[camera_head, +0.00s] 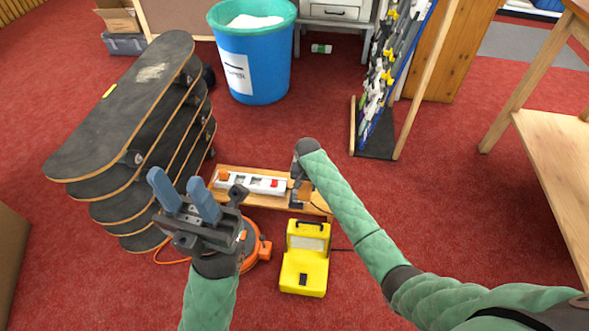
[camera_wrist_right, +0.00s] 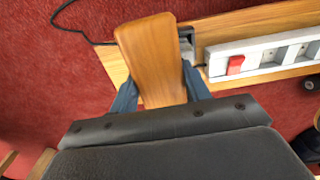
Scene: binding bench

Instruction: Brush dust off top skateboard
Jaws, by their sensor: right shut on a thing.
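The top skateboard (camera_head: 115,115) lies on a stack of several dark skateboards at the left in the head view. A pale dusty patch (camera_head: 152,72) shows near its far end, and a small yellow mark is on its left side. My right gripper (camera_head: 303,188) is shut on a wooden brush (camera_wrist_right: 150,55), gripped between its blue fingers, above the low wooden board; no bristles can be made out. The brush also shows as a small brown piece in the head view (camera_head: 306,194). My left gripper (camera_head: 180,190) is open and empty, in front of the stack's near right side.
A white power strip (camera_head: 252,183) with a red switch lies on the low wooden board (camera_head: 228,197). A yellow lamp-like box (camera_head: 304,270) and an orange cable reel (camera_head: 262,250) stand nearby. A blue bin (camera_head: 262,65) stands behind.

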